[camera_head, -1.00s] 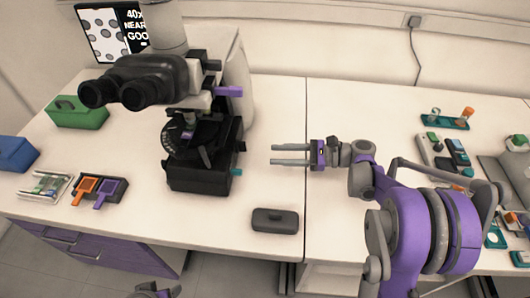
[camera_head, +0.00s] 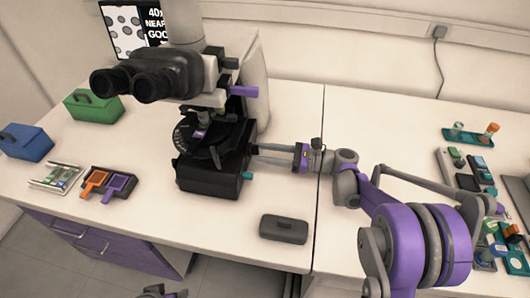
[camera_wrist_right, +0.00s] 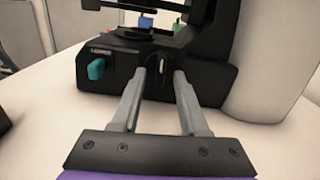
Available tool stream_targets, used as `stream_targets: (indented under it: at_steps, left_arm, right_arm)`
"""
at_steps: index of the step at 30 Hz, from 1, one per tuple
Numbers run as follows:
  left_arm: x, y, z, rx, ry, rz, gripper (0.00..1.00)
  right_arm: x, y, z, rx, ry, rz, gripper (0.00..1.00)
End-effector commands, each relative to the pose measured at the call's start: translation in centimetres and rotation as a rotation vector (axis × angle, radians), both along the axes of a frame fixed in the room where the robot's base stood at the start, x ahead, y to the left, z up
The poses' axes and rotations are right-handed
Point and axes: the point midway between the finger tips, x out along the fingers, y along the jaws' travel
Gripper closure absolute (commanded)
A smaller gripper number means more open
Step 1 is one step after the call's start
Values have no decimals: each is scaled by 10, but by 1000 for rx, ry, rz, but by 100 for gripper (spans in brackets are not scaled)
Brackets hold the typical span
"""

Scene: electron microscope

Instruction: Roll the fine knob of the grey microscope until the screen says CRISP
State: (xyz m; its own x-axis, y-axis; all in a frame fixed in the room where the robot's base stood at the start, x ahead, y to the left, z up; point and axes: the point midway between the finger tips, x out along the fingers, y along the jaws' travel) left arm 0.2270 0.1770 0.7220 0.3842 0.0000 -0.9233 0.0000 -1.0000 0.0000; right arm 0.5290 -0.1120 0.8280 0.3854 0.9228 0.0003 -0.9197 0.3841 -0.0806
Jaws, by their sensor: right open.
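The microscope (camera_head: 210,163) has a dark base and twin eyepieces and stands on the white bench. In the right wrist view a dark round knob with a pale mark (camera_wrist_right: 160,66) sits on the side of its base (camera_wrist_right: 120,52). A teal knob (camera_wrist_right: 96,69) is left of it. My right gripper (camera_head: 254,153) is open, its fingers reaching toward the base side. In the wrist view the fingertips (camera_wrist_right: 159,72) lie either side of the dark knob; contact cannot be told. A small grey part (camera_head: 163,292), perhaps my left gripper, shows at the bottom edge.
A dark grey box (camera_head: 284,229) lies on the bench in front of my right gripper. Green (camera_head: 93,108) and blue (camera_head: 25,143) boxes, a slide rack (camera_head: 57,178) and a tray with orange and purple frames (camera_head: 108,184) stand left. Several small items lie far right.

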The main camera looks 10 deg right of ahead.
Motion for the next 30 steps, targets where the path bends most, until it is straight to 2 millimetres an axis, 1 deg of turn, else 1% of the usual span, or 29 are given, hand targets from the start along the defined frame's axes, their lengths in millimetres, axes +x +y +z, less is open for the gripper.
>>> stream_targets:
  at_steps: [8,11,15,16,30]
  left_arm:
    - [0,0,0,0,0,0,32]
    - [0,0,0,0,0,0,32]
    - [0,0,0,0,0,0,32]
    - [0,0,0,0,0,0,32]
    - [0,0,1,0,0,0,32]
  right_arm:
    - [1,2,0,0,0,0,56]
    - [1,1,0,0,0,-1,72]
    - [1,1,0,0,0,-1,98]
    - [1,1,0,0,0,-1,100]
    - [1,1,0,-11,-23,0,100]
